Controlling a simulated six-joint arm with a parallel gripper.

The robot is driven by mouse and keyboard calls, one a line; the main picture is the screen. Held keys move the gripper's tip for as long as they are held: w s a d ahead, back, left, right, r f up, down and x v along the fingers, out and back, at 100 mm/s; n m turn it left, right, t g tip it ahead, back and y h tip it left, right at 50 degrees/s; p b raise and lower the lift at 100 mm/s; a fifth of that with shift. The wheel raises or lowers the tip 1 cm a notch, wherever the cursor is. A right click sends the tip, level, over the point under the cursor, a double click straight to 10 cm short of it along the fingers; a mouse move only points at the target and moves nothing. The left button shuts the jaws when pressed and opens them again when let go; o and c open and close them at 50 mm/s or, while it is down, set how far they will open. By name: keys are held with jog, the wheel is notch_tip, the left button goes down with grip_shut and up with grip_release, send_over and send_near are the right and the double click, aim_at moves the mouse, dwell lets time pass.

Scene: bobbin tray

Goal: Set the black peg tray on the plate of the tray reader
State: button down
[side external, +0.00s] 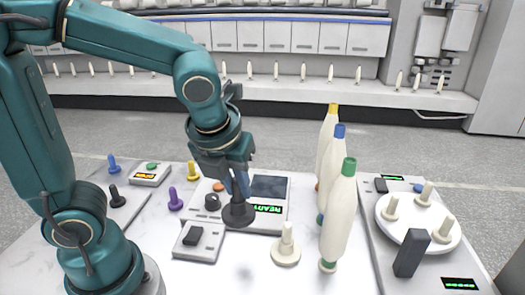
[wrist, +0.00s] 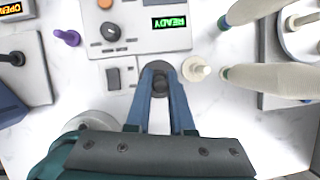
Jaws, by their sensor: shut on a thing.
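The black peg tray (side external: 238,214) is a dark round disc with an upright peg. My gripper (side external: 240,192) is shut on its peg, and the tray is upright below the fingers. In the wrist view the fingers of my gripper (wrist: 160,92) converge on the tray (wrist: 160,69). The tray overlaps the front edge of a grey console (side external: 262,222) with a green READY display, a knob and a dark square panel (side external: 270,186); this looks like the tray reader. I cannot tell whether the tray touches anything below.
A cream peg tray (side external: 286,253) stands just right of the black tray. Several tall cream bobbins (side external: 340,215) stand further right, before a unit with a round white plate (side external: 398,235). A small switch box (side external: 197,241) is at front left. Purple (side external: 175,200) and yellow (side external: 193,171) pegs stand left.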

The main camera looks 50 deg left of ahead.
jog(key=w+a+r+n+g+y, duration=0.1)
jog(key=w+a+n, duration=0.1)
jog(key=w+a, duration=0.35)
jog(key=w+a+r+n, duration=0.1)
jog(key=w+a+n, duration=0.15)
jog(key=w, duration=0.65)
jog(key=w+a+f+n, duration=0.1)
jog(key=a+f, duration=0.2)
jog(key=f, duration=0.3)
jog(key=shift+w+a+f+g+y, duration=0.3)
jog(key=shift+w+a+f, duration=0.05)
jog(key=shift+a, duration=0.05)
jog(key=shift+f+n, duration=0.25)
jog(key=shift+f, duration=0.05)
jog(key=shift+f, duration=0.75)
jog(key=shift+f, duration=0.35)
